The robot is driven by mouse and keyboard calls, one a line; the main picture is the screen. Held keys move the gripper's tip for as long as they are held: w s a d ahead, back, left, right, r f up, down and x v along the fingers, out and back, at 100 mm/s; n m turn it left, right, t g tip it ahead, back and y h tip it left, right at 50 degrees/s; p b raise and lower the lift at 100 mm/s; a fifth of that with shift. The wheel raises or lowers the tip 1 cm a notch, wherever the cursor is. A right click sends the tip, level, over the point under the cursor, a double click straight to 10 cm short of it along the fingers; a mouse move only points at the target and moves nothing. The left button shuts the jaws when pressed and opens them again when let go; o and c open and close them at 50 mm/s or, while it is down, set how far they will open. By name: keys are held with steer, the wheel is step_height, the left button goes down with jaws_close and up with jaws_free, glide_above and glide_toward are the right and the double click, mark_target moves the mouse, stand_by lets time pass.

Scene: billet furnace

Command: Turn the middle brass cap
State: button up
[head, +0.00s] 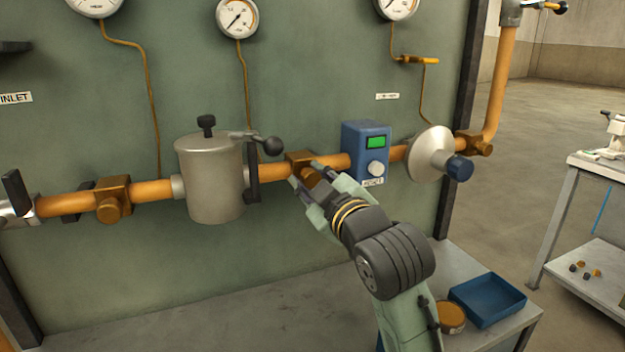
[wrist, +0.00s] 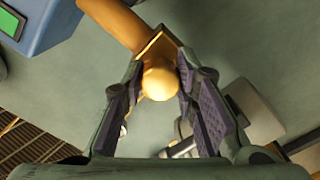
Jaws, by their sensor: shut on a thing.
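The middle brass cap (head: 311,178) is on a brass fitting (head: 298,157) in the orange pipe, between the grey canister and the blue box. In the wrist view the cap (wrist: 160,82) is a round, shiny brass knob in front of the square fitting (wrist: 158,46). My gripper (head: 305,174) reaches up to it from the lower right. In the wrist view the fingers (wrist: 160,74) stand on both sides of the cap and are shut on it. The fingers partly hide the cap in the head view. Similar brass caps sit at left (head: 114,211) and right (head: 482,149).
The blue box (head: 366,150) with a green display is close right. A blue tray (head: 487,299) lies on a low table below. Gauges hang above on the green panel.

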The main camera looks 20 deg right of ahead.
steer(key=shift+m, duration=0.3)
jaws_close()
steer(key=m+p, duration=0.1)
steer(key=m, duration=0.3)
steer(key=shift+m+p, duration=0.3)
steer(key=shift+p, duration=0.1)
steer(key=m+p, duration=0.1)
steer(key=m, duration=0.3)
steer(key=shift+a+m, duration=0.1)
steer(key=shift+m, duration=0.2)
steer(key=m, duration=0.4)
steer(key=shift+p, duration=0.3)
steer(key=m, duration=0.5)
steer(key=shift+m, duration=0.4)
steer(key=o, duration=1.1)
jaws_free()
steer(key=shift+s, duration=0.1)
